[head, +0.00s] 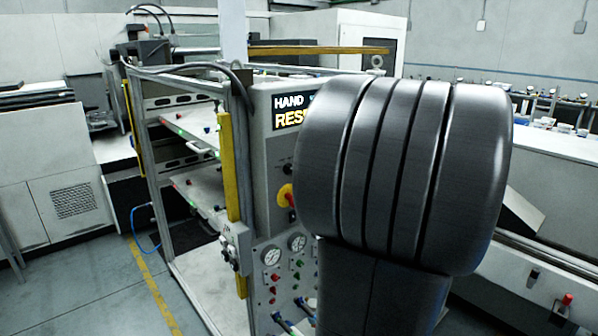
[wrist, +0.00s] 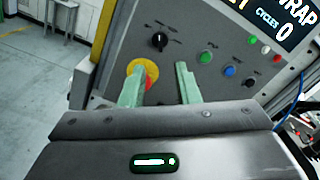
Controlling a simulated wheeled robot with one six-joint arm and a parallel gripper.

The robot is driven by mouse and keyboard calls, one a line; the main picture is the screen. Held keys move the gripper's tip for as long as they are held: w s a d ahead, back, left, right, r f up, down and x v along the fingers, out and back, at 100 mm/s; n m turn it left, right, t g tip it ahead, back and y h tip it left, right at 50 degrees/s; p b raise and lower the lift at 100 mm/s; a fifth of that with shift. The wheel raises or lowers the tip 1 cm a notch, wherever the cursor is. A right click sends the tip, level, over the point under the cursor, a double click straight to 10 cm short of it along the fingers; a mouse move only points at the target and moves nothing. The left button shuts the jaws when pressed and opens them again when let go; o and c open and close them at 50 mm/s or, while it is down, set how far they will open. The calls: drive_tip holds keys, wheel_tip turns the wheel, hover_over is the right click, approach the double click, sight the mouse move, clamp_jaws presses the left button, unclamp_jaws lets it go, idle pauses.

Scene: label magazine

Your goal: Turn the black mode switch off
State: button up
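A black rotary switch (wrist: 159,41) with a pale pointer mark and small labels around it sits on the grey control panel (wrist: 195,30) in the wrist view. Its labels are too small to read. A smaller black knob (wrist: 250,83) sits lower right on the same panel; no readable label tells which one is the mode switch. My gripper (wrist: 158,80) is open, its two pale green fingers apart with nothing between them. The fingertips appear just below the larger black switch, and I see no contact with it. In the head view my arm hides the gripper and much of the panel.
A yellow disc with a red part (wrist: 141,74) is partly behind my left finger. A green button (wrist: 205,57) and a blue button (wrist: 230,71) lie to the right. A display (wrist: 292,22) is at upper right. A yellow post (head: 226,165) stands beside the panel.

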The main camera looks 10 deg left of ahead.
drive_tip(key=p+x, duration=0.2)
drive_tip(key=x, duration=0.8)
drive_tip(key=shift+w+a, duration=0.25)
drive_tip(key=shift+c, duration=0.4)
clamp_jaws()
